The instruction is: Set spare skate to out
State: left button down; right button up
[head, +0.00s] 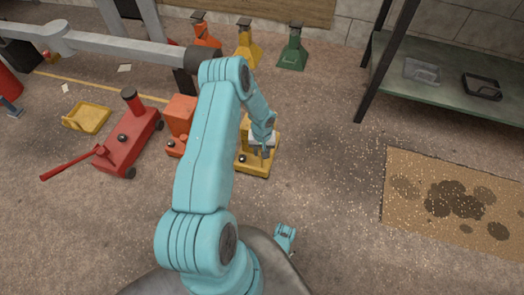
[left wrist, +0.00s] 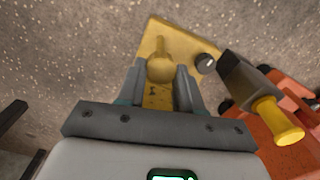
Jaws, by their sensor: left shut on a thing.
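A low yellow skate (head: 252,168) sits on the floor in the middle of the head view, partly covered by my left arm. In the left wrist view its yellow plate (left wrist: 180,36) carries a round yellow knob (left wrist: 160,68) and a small dark knob. My left gripper (head: 264,148) is down at this skate. In the left wrist view the left gripper (left wrist: 160,74) has its fingers shut on the yellow knob, one on each side. An orange skate (head: 180,114) stands close to the left of the yellow one.
A red trolley jack (head: 128,144) with a long handle stands at left, near a yellow tray (head: 87,118). Orange, yellow (head: 247,48) and green (head: 292,50) stands line the back wall. A green shelf (head: 450,92) and a stained mat (head: 450,205) are at right. Floor before the mat is clear.

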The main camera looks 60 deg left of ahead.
pick_arm(q)
jog(key=shift+a, duration=0.1)
jog(key=c, duration=0.7)
grip_release()
jog(key=shift+c, duration=0.2)
jog(key=shift+r, duration=0.1)
notch_tip(320, 180, up, 7)
jog(key=p, duration=0.4)
jog(key=shift+w, duration=0.1)
jog(key=shift+r+p, duration=0.3)
jog(key=shift+r, duration=0.2)
jog(key=shift+f, duration=0.1)
